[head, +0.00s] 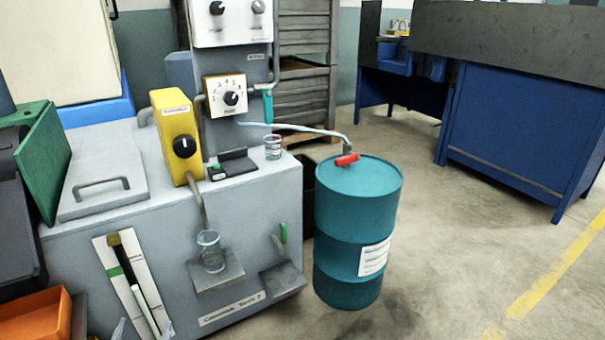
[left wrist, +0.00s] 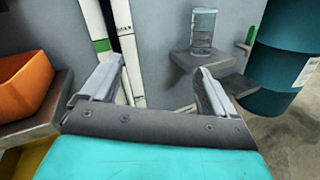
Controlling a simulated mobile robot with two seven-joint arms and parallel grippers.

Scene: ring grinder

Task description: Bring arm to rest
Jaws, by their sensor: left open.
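My left gripper (head: 142,329) shows only by its two fingertips at the bottom edge of the head view, in front of the grey machine (head: 262,225). In the left wrist view my left gripper (left wrist: 156,66) is open and nothing is between its fingers. The fingers point toward the front panel of the machine. A clear glass (head: 210,252) stands upright on a small ledge ahead and to the right of the gripper, apart from it; it also shows in the left wrist view (left wrist: 203,32). My right gripper is not in view.
An orange bin (head: 35,318) lies left of the gripper. A teal drum (head: 357,225) stands to the right, a second glass (head: 273,148) on the machine top. Blue benches (head: 505,125) stand farther back; the right floor is clear.

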